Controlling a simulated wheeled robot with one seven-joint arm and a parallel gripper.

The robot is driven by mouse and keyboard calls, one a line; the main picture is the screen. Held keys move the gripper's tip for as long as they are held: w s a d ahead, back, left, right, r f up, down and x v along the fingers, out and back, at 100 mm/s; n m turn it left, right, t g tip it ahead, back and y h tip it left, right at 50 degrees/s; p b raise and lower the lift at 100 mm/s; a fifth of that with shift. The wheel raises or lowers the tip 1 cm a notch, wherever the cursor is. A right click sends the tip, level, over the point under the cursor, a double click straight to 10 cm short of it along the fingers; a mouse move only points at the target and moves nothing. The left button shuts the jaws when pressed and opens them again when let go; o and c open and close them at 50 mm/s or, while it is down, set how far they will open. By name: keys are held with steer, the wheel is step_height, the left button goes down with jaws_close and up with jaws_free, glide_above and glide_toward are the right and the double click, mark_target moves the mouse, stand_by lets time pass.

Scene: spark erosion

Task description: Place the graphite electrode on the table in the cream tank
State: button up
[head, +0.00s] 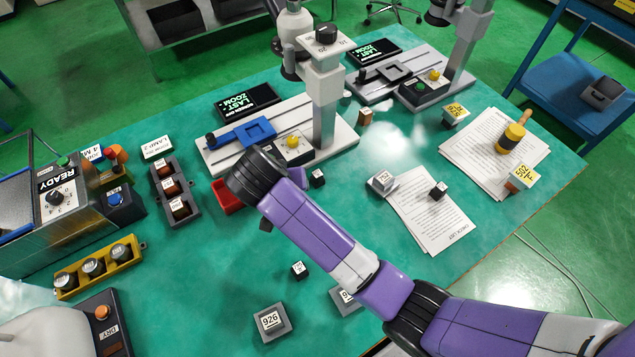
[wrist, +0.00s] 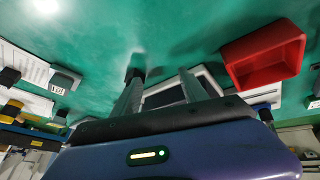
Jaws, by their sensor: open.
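My gripper (wrist: 160,77) is open, pointing at the table. A dark block (wrist: 135,66) shows at the left fingertip; I cannot tell whether they touch.
A red bin (head: 226,197) is beside my gripper. A microscope stand (head: 324,95) rises behind it. Grey labelled blocks (head: 271,322) stand at the front. A yellow holder (head: 98,268) and a metal machine (head: 50,210) are at left. Papers (head: 432,218) lie at right.

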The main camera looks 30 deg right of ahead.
mark_target(316, 178)
steer(key=s+f+m+t+h+b, duration=0.1)
steer(key=s+a+f+t+h+b, duration=0.1)
steer(key=s, duration=0.1)
steer(key=shift+s+f+m, duration=0.15)
steer(key=shift+f+m, duration=0.25)
steer(key=s+r+t+h+b, duration=0.1)
steer(key=s+m+t+h+b, duration=0.1)
steer(key=s+r+t+h, duration=0.1)
steer(key=shift+s+d+r+m+t+b, duration=0.3)
steer(key=shift+d+t+b, duration=0.1)
steer(key=shift+d+r, duration=0.15)
steer(key=shift+r, duration=0.05)
steer(key=x, duration=0.3)
steer(key=p+x, duration=0.1)
steer(key=x, duration=0.2)
steer(key=shift+w+d+r, duration=0.15)
steer(key=shift+d, duration=0.05)
steer(key=shift+r+p+x, duration=0.2)
steer(key=shift+p+x, duration=0.2)
steer(key=shift+x, duration=0.95)
steer(key=shift+r+p+x, duration=0.15)
steer(key=shift+p+x, duration=0.2)
steer(key=shift+x, duration=1)
steer(key=shift+d, duration=0.15)
jaws_close()
